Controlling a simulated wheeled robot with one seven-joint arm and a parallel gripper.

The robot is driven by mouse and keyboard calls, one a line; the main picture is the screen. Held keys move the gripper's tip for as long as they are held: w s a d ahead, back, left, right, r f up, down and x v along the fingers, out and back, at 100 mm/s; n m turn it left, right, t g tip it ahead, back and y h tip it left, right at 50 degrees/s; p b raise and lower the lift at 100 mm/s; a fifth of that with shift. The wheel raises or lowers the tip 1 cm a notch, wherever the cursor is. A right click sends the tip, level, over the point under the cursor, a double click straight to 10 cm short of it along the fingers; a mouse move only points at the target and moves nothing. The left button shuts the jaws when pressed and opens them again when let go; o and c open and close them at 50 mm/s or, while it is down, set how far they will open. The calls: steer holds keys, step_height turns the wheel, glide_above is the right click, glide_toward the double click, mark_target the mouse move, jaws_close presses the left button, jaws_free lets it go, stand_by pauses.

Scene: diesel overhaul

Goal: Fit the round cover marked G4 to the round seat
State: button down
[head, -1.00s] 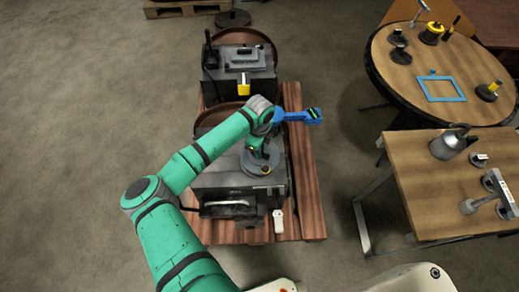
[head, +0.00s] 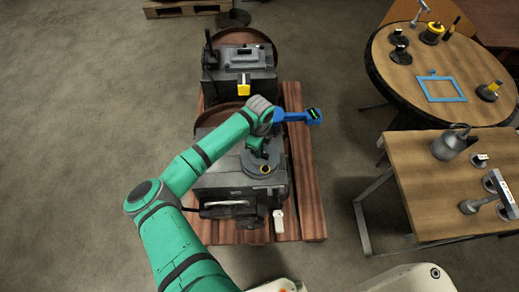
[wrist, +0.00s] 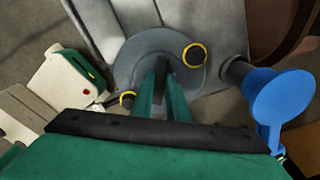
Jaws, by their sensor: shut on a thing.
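The round grey cover (head: 260,166) is at the top of the near grey engine block (head: 215,182). My gripper (head: 258,152) is above it, fingers pointing down. In the wrist view the cover (wrist: 128,62) is below my gripper (wrist: 163,85), whose green fingers are shut on its dark upright grip (wrist: 162,66). No G4 mark is legible.
A blue part (head: 297,116) juts right from behind my wrist, close to my gripper in the wrist view (wrist: 280,100). A second engine block (head: 225,82) stands behind. A white object (head: 278,221) lies in front. Tables with tools (head: 420,200) stand right; floor at left is clear.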

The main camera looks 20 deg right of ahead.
steer(key=shift+d+f, duration=0.1)
steer(key=shift+f, duration=0.15)
steer(key=shift+a+f, duration=0.2)
steer(key=shift+f, duration=0.15)
steer(key=shift+s+d+f, duration=0.1)
steer(key=shift+d+f, duration=0.05)
steer(key=shift+f, duration=0.05)
stand_by(0.6)
steer(key=c, duration=1.6)
jaws_free()
steer(key=shift+c, duration=0.2)
step_height(320, 180, up, 11)
